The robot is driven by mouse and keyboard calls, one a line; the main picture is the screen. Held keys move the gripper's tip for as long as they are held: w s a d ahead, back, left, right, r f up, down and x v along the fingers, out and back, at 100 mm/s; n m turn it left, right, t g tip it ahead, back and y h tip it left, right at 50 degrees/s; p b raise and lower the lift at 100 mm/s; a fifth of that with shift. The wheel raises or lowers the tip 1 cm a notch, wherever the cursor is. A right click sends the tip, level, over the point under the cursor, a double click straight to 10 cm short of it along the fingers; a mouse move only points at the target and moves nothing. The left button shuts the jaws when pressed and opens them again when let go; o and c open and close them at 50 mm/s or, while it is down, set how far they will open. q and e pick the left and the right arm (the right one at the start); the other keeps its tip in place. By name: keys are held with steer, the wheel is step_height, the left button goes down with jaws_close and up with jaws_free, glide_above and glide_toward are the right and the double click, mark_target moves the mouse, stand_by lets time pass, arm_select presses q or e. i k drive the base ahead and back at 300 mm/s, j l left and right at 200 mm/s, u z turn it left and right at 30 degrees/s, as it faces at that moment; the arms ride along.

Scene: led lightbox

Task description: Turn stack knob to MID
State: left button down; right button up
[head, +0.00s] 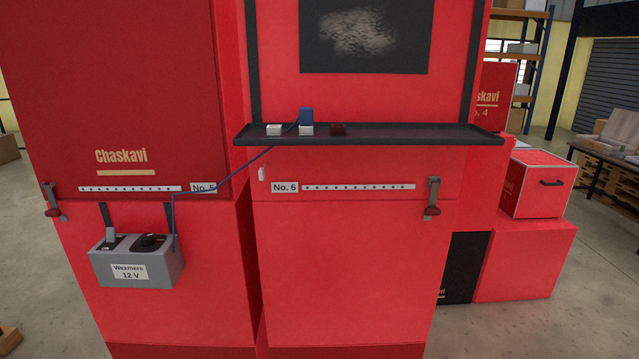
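A grey box (150,262) labelled "Wexmere 12 V" hangs by two dark straps on the front of the red cabinet No. 5 (120,220). I cannot tell from the picture whether this is the stack knob. Neither of my grippers is in view.
A dark shelf (430,135) juts from cabinet No. 6 (350,250). It holds a white block (274,130), a blue block (306,115) above another white block (306,130), and a dark red block (338,129). A blue cable (240,168) crosses between box and shelf. Latches (432,198) protrude.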

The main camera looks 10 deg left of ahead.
mark_target(146, 240)
steer(key=u, duration=1.5)
